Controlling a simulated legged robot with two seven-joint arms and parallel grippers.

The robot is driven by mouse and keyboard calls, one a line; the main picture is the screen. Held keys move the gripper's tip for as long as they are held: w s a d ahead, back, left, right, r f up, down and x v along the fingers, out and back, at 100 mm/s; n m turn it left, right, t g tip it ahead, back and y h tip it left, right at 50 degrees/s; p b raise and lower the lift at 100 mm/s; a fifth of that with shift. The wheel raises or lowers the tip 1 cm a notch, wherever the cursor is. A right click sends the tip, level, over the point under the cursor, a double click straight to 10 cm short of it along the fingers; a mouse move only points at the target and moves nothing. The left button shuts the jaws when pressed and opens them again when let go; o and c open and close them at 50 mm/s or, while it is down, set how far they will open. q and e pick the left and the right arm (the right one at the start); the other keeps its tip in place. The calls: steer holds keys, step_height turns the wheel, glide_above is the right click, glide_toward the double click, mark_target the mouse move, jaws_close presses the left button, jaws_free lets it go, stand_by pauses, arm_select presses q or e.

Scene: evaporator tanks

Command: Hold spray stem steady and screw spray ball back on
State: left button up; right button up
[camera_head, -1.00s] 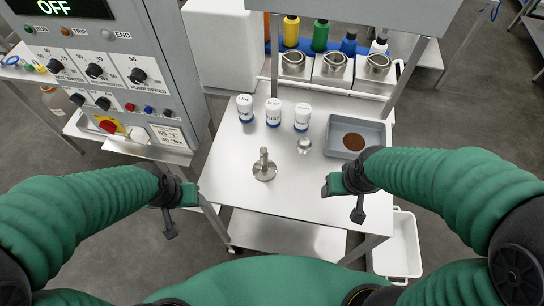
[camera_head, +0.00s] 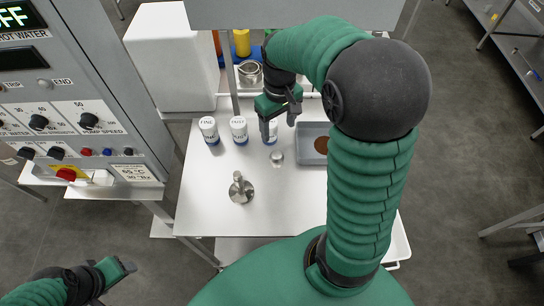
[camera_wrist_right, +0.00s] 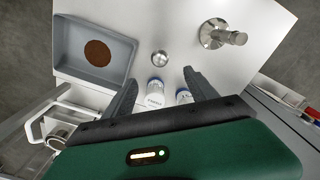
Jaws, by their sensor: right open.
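The spray stem (camera_head: 241,188) stands upright on its round metal base on the white table, left of centre. It also shows in the right wrist view (camera_wrist_right: 224,36). The small shiny spray ball (camera_head: 276,157) rests on the table behind and right of the stem; it shows in the right wrist view (camera_wrist_right: 159,58). My right gripper (camera_head: 279,125) is open and empty above the back of the table, over the labelled bottles and beyond the ball. Its fingers show apart in the right wrist view (camera_wrist_right: 158,88). My left gripper (camera_head: 123,268) is low at the left, off the table; its jaw state is unclear.
Several white labelled bottles (camera_head: 239,130) stand along the table's back. A grey tray (camera_head: 311,129) with a brown disc is at the right. A control panel (camera_head: 70,115) stands at the left. The table's front is clear.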

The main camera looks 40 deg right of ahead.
mark_target(277, 154)
steer(key=f, duration=1.1)
steer(key=shift+w+d, duration=0.15)
steer(key=shift+d, duration=0.05)
steer(key=shift+f, duration=0.4)
steer(key=shift+a, duration=0.1)
steer(key=shift+f, duration=0.1)
steer(key=shift+f, duration=0.35)
step_height(277, 154, down, 4)
steer(key=shift+w+p, duration=0.15)
steer(key=shift+p, duration=0.4)
steer(key=shift+f, duration=0.25)
